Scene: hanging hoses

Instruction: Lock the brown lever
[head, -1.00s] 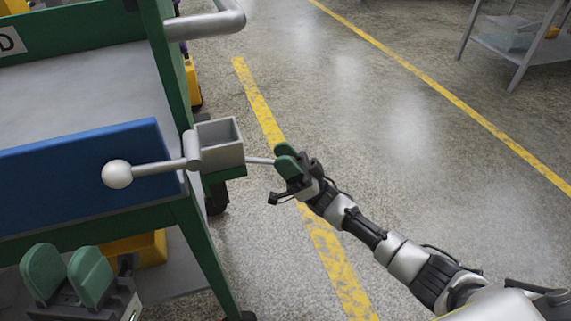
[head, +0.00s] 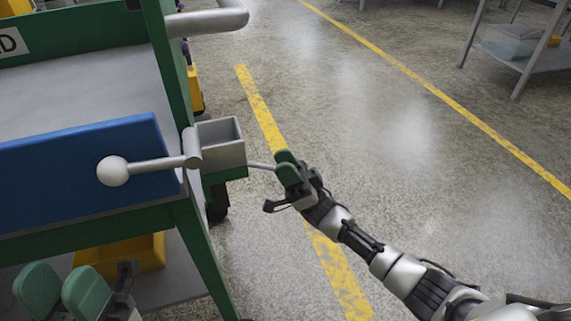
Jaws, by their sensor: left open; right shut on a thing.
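No lever looks brown in the head view. A silver lever (head: 153,165) with a pale ball knob (head: 113,171) lies nearly level across the front of the blue panel, its pivot against a grey open-topped box (head: 220,145) on the green cart's corner. A thin grey rod or hose (head: 261,166) sticks out from the box's right side. My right gripper (head: 288,169) is shut on its outer end, and its green pads hide that end. My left gripper (head: 62,291) is open at the lower left, below the blue panel, apart from the lever.
The green cart (head: 205,255) has a blue panel (head: 60,170), a grey top shelf (head: 90,85) and a silver handle bar (head: 208,20). A yellow bin (head: 150,252) sits on its lower shelf. The floor to the right is open; a grey table (head: 530,58) stands at the far right.

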